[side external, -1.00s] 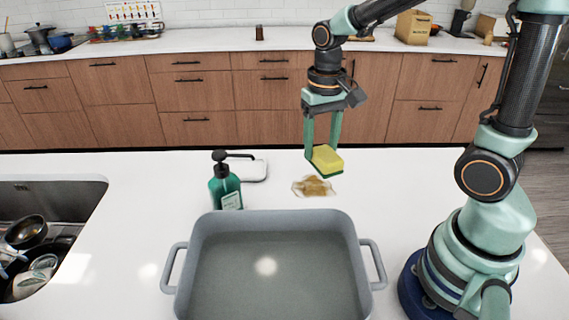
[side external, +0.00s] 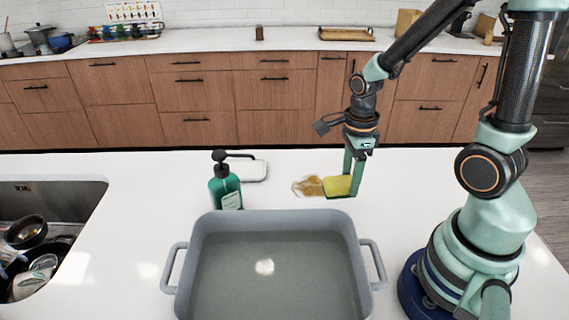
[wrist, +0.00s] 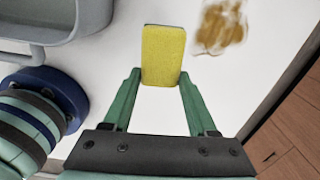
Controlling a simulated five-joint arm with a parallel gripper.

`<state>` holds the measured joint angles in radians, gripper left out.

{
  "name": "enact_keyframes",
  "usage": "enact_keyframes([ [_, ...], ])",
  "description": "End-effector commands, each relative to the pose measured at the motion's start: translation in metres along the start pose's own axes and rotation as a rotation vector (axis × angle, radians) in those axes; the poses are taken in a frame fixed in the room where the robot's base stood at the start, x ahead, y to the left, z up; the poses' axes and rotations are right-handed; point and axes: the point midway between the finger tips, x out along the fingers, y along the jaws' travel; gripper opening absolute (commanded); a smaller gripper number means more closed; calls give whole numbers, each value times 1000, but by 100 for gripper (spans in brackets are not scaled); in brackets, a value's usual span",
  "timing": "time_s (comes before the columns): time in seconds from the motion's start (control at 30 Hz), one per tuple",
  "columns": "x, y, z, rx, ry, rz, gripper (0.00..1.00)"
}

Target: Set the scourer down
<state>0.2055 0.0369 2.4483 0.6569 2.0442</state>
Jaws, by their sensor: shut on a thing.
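The scourer (side external: 338,187) is a yellow sponge block with a green underside. My gripper (side external: 349,184) is shut on it, with one finger on each side. In the side view it is low over the white counter, just right of a brown stain (side external: 309,187); I cannot tell whether it touches the counter. In the wrist view the yellow face of the scourer (wrist: 162,56) shows between the fingertips of my gripper (wrist: 162,80). The stain (wrist: 220,27) lies apart from it, to its upper right.
A grey roasting pan (side external: 200,250) with two handles stands at the front. A green soap bottle (side external: 225,188) stands behind it at left, next to a white dish (side external: 254,171). A sink (side external: 75,193) is at far left. The counter right of the scourer is clear.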

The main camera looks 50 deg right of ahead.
Motion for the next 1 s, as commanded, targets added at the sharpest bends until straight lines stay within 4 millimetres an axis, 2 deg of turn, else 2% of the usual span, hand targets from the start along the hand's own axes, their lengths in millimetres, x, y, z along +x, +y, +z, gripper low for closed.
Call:
enact_keyframes([
  [0.17,4,1,-1,97,0,0,0],
  [0.27,4,0,12,105,1,1,0],
  [0.8,4,-13,139,103,0,0,0],
  [1.0,4,-16,164,107,1,0,0],
])
